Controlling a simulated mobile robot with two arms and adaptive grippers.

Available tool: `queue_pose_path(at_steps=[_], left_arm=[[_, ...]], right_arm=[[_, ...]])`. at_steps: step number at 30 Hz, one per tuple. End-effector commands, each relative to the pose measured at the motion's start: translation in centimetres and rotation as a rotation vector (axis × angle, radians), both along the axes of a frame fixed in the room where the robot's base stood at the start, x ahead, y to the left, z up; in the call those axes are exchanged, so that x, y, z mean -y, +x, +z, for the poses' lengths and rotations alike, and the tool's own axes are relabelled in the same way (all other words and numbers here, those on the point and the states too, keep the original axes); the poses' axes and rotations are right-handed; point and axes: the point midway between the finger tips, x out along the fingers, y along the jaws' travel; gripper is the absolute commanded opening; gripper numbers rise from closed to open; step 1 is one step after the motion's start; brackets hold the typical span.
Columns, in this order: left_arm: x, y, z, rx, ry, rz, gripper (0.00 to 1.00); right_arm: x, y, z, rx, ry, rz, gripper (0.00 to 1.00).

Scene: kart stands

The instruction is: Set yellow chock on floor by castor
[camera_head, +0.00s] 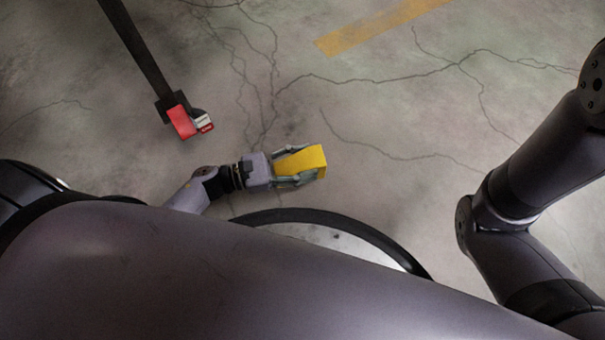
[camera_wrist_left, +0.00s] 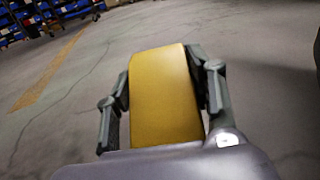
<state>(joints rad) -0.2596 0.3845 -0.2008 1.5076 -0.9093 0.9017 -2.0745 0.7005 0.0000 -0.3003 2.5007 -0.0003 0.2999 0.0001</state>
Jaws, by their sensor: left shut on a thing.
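The yellow chock (camera_head: 303,160) is held between the fingers of my left gripper (camera_head: 298,165), which is shut on it. In the left wrist view the yellow chock (camera_wrist_left: 164,95) fills the space between the two fingers of the left gripper (camera_wrist_left: 160,85). The head view looks down on it over the concrete floor; its exact height above the floor is hard to tell. A red block (camera_head: 182,122) sits at the end of a dark bar to the left of the gripper. No castor can be made out clearly. My right gripper is outside both views.
The dark bar (camera_head: 135,45) runs down from the top left to the red block, with a small grey and red piece (camera_head: 203,121) beside it. A faded yellow floor stripe (camera_head: 385,25) lies at the top. Blue-binned shelves (camera_wrist_left: 45,15) stand far off. Cracked floor right of the chock is clear.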

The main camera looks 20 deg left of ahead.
Motion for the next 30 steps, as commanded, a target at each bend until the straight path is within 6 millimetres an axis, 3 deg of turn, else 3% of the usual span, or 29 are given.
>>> queue_pose_path(at_steps=[5,12,23,24,30], left_arm=[[0.0,0.1,-1.3,0.001,-0.002,0.0,0.13],[0.0,0.1,-4.6,0.002,-0.003,0.0,0.13],[0.0,0.1,-4.6,0.002,-0.003,0.001,0.13],[0.0,0.1,-4.7,0.001,-0.001,0.001,0.51],[0.0,0.0,-4.7,0.001,-0.001,0.001,0.64]], right_arm=[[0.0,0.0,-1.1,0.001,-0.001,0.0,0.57],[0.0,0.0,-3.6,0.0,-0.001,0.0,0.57],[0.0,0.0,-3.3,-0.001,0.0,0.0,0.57],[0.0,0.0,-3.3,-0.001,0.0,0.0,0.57],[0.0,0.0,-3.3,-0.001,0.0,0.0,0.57]])
